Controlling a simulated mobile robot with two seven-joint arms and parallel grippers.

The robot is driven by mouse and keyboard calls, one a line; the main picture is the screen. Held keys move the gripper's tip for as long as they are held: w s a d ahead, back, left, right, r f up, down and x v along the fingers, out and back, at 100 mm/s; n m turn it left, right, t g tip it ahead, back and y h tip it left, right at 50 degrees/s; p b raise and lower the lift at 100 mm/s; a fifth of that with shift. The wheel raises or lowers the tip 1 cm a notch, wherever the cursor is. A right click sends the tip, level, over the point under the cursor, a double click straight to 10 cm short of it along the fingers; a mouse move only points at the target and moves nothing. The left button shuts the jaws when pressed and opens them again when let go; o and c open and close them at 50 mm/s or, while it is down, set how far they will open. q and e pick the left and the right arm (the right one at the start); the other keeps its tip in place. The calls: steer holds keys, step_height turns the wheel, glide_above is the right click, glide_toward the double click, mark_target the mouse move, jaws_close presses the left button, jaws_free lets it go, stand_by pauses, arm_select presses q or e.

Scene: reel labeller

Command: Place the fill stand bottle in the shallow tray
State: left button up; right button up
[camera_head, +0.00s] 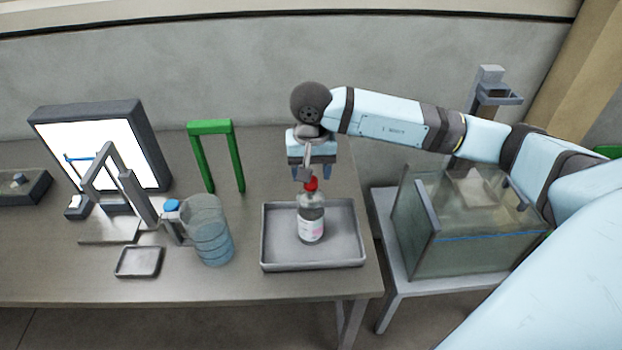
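A clear bottle with a red cap and a pale label (312,224) stands upright inside the shallow grey tray (270,247) at the right end of the table. My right gripper (311,173) is directly above the bottle. Its two fingertips are spread apart, wider than the cap, with the cap just below and between them. I cannot tell whether any part of the gripper touches the cap. My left gripper is not in view.
Left of the tray are a translucent blue cylinder (211,240), a small dish (138,262), a green frame (238,158), a grey stand (138,198) and a lit panel (75,135). A water tank (470,250) stands on a side table at right.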

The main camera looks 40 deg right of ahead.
step_height(320, 180, up, 9)
steer(key=b, duration=0.1)
steer(key=shift+r, duration=0.15)
stand_by(0.4)
